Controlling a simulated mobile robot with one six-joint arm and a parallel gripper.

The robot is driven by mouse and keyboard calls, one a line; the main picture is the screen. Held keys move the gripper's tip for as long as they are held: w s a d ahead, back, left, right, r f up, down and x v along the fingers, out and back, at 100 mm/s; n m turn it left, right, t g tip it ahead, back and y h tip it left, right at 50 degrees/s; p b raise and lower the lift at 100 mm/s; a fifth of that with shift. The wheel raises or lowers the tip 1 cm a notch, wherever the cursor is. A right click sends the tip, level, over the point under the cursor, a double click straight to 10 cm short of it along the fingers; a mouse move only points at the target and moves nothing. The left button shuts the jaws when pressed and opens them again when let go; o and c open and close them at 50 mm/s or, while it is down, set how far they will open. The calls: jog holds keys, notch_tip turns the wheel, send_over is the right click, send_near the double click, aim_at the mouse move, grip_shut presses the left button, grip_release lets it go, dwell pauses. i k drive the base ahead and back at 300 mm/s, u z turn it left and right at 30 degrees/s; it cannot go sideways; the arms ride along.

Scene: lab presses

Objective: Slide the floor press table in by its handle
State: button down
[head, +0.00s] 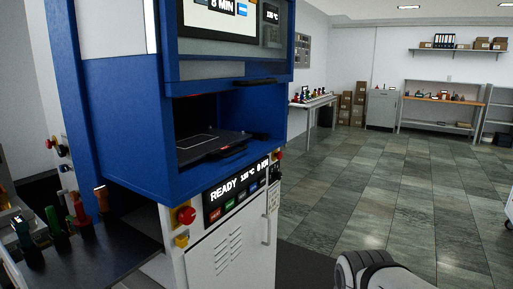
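The floor press is a blue cabinet (130,100) with a white lower body (225,245), at the left and centre of the head view. Its dark press table (208,143) lies in the open bay, with its front edge near the mouth of the opening. A dark bar that looks like the handle (232,146) runs along that front edge. Nothing is seen touching it. My gripper is not in view; only a white and dark rounded part of my arm shows at the bottom, right of the press.
A panel (235,194) reading READY and a red stop button (186,215) sit below the bay. A dark bench (100,260) with coloured-handled tools stands at the lower left. The tiled floor (400,190) to the right is clear. Shelves, benches and boxes line the far wall.

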aim_at(191, 145)
jog(key=u, duration=0.05)
jog(key=i, duration=1.1)
jog(key=u, duration=0.65)
